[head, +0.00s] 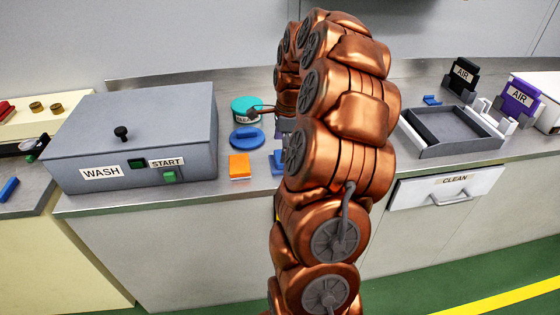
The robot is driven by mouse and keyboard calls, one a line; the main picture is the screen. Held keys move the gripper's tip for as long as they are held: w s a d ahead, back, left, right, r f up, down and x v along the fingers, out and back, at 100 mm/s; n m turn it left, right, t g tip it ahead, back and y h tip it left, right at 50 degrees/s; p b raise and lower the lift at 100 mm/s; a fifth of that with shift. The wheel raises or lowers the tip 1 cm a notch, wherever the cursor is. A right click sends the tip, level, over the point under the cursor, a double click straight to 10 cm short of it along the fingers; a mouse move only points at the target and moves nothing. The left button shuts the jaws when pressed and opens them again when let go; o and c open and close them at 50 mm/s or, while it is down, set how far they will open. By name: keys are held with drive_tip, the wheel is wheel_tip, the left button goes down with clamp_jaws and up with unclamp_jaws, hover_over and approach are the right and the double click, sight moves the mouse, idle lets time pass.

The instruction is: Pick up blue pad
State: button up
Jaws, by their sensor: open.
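A small blue piece (278,161) lies on the steel counter, right of the orange pad (239,166); it looks like the blue pad, but my arm hides part of it. My gripper (284,140) hangs just above and behind that blue piece, mostly hidden by my copper arm. It is open, and its fingertips are not clearly visible. I cannot tell whether it touches the blue piece.
A grey WASH box (135,130) stands left. A blue disc lid (246,139) and a teal tin (245,109) sit near the orange pad. A grey tray (455,148), a CLEAN drawer (445,188) and AIR holders (462,76) are right.

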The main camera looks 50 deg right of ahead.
drive_tip(key=shift+w+a+f+p, duration=0.1)
drive_tip(key=shift+f+p, duration=0.1)
drive_tip(key=shift+f, duration=0.8)
drive_tip(key=shift+w+a+f+p, duration=0.1)
drive_tip(key=shift+f+p, duration=0.05)
drive_tip(key=shift+f, duration=0.8)
drive_tip(key=c, duration=1.2)
drive_tip(key=shift+r, duration=0.1)
drive_tip(key=shift+r+b, duration=0.5)
drive_tip(key=shift+r, duration=1.2)
drive_tip(key=s+a+b, duration=0.1)
drive_tip(key=s, duration=0.4)
drive_tip(key=s+a+r, duration=0.1)
drive_tip(key=s+a, duration=0.1)
drive_tip(key=s, duration=0.3)
drive_tip(key=s+a+b, duration=0.1)
drive_tip(key=s+a, duration=0.1)
drive_tip(key=s, duration=0.3)
drive_tip(key=shift+s+a+r+b, duration=0.1)
drive_tip(key=shift+r+b, duration=0.15)
drive_tip(key=shift+b, duration=0.1)
drive_tip(key=o, duration=0.5)
drive_tip(key=c, duration=0.4)
